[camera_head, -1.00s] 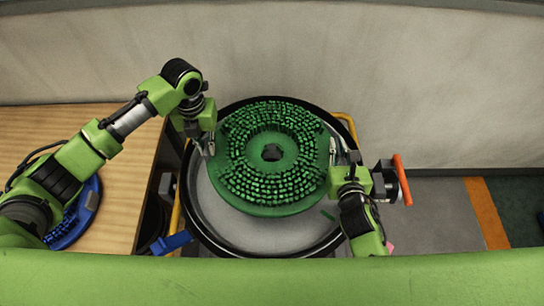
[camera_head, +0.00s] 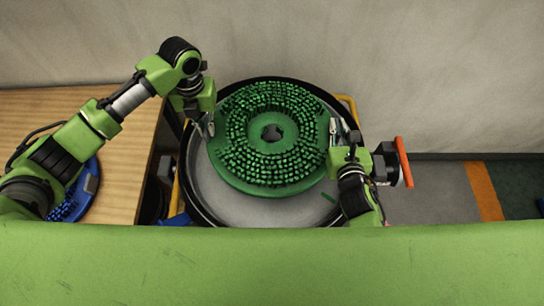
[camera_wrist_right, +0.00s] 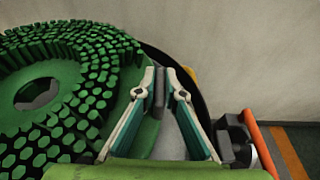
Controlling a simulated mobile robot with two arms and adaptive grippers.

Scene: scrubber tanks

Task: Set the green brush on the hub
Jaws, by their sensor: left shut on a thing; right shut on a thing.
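The green brush (camera_head: 280,180) is a round disc with green bristles facing up and a hole in its middle. It is over the round black-rimmed tub (camera_head: 240,210), and grey tub floor shows in front of it. My left gripper (camera_head: 209,130) is shut on the brush's left edge. My right gripper (camera_head: 333,134) is shut on its right edge. In the right wrist view the brush (camera_wrist_right: 68,78) fills the left side, and the right gripper's fingertips (camera_wrist_right: 158,78) close at its rim. The hub is not clearly visible; something dark shows through the brush's central hole.
A wooden table (camera_head: 125,165) stands at the left, with a blue brush (camera_head: 77,205) partly hidden behind my left arm. A pale wall (camera_head: 400,70) rises behind the tub. A yellow rail (camera_head: 348,103) runs beside the tub. Grey floor with an orange stripe (camera_head: 484,190) is at the right.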

